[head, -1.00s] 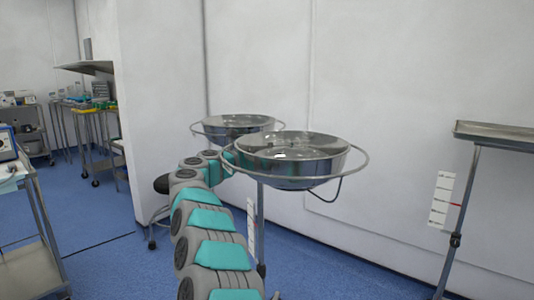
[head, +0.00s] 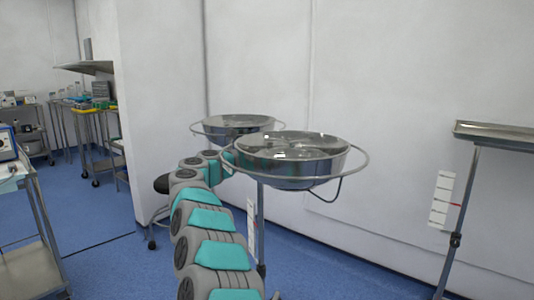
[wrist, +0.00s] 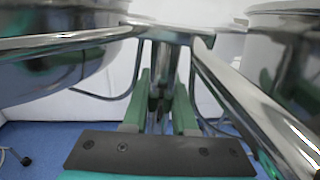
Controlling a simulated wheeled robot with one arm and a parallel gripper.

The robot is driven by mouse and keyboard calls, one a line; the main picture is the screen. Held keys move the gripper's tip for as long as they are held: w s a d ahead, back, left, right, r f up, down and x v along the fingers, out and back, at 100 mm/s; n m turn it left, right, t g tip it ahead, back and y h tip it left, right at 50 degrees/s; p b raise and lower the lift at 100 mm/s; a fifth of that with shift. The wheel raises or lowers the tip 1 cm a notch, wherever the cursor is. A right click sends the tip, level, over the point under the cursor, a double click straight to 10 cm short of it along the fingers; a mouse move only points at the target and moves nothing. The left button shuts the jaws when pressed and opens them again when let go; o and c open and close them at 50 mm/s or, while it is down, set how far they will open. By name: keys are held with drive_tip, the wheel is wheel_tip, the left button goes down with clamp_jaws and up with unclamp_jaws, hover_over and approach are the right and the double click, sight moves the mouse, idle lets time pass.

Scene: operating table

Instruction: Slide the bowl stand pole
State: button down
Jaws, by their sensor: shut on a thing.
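The bowl stand carries two steel bowls in wire rings: the front bowl (head: 292,172) and the rear bowl (head: 236,127). Its upright pole (head: 260,222) runs down below the front bowl to the floor. In the wrist view the pole (wrist: 161,62) rises to a flat metal junction between the two rings. My gripper (wrist: 163,88) has its green fingers on either side of the pole, just below this junction, and is shut on it. In the head view my arm reaches to the stand, and the fingers are hidden behind the front bowl and ring.
A white scale (head: 251,222) stands beside the pole. At right is a tray stand (head: 494,134) with another white scale (head: 440,200) bearing a red mark. A white wall lies close behind. A cart (head: 42,235) stands at left, with open blue floor between.

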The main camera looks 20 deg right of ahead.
sight(260, 186)
drive_tip(key=shift+f, duration=0.1)
wheel_tip(260, 186, down, 15)
drive_tip(key=b, duration=1.5)
drive_tip(key=shift+b, duration=0.4)
drive_tip(key=shift+f, duration=0.15)
drive_tip(key=c, duration=1)
unclamp_jaws()
drive_tip(key=o, duration=0.3)
drive_tip(key=v, duration=0.7)
drive_tip(key=shift+a+b, duration=0.4)
drive_tip(key=shift+b, duration=0.05)
drive_tip(key=shift+s, duration=0.15)
